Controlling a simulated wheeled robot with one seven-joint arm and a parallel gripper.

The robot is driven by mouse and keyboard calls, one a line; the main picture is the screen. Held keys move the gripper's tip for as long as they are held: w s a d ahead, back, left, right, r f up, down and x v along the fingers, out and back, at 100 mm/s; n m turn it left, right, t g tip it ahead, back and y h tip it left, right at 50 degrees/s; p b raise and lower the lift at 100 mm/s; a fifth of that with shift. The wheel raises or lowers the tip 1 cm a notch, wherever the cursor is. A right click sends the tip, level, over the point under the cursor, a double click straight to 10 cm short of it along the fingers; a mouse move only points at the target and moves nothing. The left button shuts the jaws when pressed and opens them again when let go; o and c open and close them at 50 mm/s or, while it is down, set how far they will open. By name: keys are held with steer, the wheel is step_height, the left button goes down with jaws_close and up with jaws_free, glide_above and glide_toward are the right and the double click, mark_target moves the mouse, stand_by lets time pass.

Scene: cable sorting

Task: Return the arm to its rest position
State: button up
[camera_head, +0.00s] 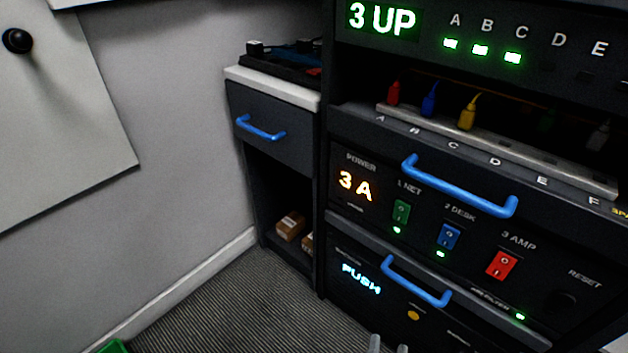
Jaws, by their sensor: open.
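Only the two grey fingertips of my gripper (389,346) show, at the bottom edge of the head view. They stand apart with nothing seen between them, so it is open. The rest of my gripper and my arm are out of the frame. The fingertips appear in front of the lower part of the dark rack (323,170). I cannot tell their distance from it. A red plug (393,93), a blue plug (429,104) and a yellow plug (467,114) stand on the lettered strip (505,150) near A, B and C.
Blue handles stick out from the rack's power panel (458,188) and lower panel (415,282). A side cabinet (270,135) has a blue-handled drawer, with brown boxes (291,226) below. Striped floor (250,310) is clear at left. A green item (113,347) shows at the bottom left.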

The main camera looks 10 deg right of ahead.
steer(key=s+a+r+n+g+y, duration=0.25)
steer(key=s+r+n+y, duration=0.65)
steer(key=s+r, duration=1.35)
step_height(320, 180, up, 30)
steer(key=n+h+p, duration=0.1)
steer(key=p, duration=3)
steer(key=shift+d, duration=0.3)
